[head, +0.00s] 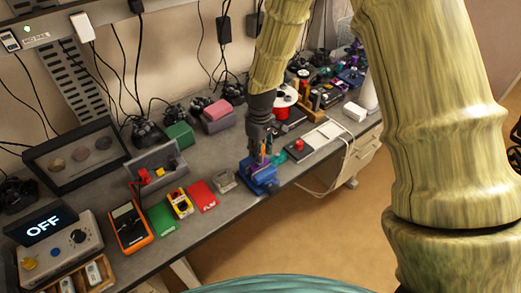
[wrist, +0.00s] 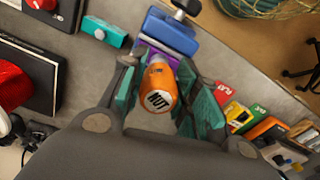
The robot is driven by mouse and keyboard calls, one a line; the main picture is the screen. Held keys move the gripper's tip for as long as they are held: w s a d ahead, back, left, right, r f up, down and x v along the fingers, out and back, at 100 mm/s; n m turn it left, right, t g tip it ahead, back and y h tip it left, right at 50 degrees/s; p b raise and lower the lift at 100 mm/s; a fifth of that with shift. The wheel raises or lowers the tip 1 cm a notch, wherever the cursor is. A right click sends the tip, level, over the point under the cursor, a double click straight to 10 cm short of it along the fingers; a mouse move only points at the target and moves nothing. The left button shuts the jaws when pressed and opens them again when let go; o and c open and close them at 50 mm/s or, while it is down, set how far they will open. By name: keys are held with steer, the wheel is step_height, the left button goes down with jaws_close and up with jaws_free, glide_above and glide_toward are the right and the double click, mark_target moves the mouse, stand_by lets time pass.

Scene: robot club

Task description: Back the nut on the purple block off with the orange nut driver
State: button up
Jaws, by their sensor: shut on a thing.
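My gripper (head: 262,140) is shut on the orange nut driver (wrist: 160,90), whose handle end, marked NUT, faces the wrist camera. In the head view the orange driver (head: 263,153) stands about upright below my fingers. The purple block (wrist: 165,52) shows just behind the driver in the wrist view, held in a blue vise (wrist: 172,32). The vise (head: 263,181) also shows in the head view near the bench's front edge. The nut and the driver's tip are hidden, so I cannot tell whether they touch.
A teal block (wrist: 104,32) lies beside the vise. Red (head: 201,196) and green (head: 161,220) mats, a yellow device (head: 180,203) and an orange multimeter (head: 131,226) lie left. A board with a red button (head: 299,145) is right.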

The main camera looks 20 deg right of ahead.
steer(key=n, duration=0.3)
steer(key=o, duration=0.3)
steer(key=shift+s, duration=0.1)
steer(key=shift+c, duration=1.3)
steer(key=shift+r, duration=0.2)
steer(key=shift+a+r, duration=0.15)
steer(key=shift+r, duration=0.55)
steer(key=shift+r, duration=0.1)
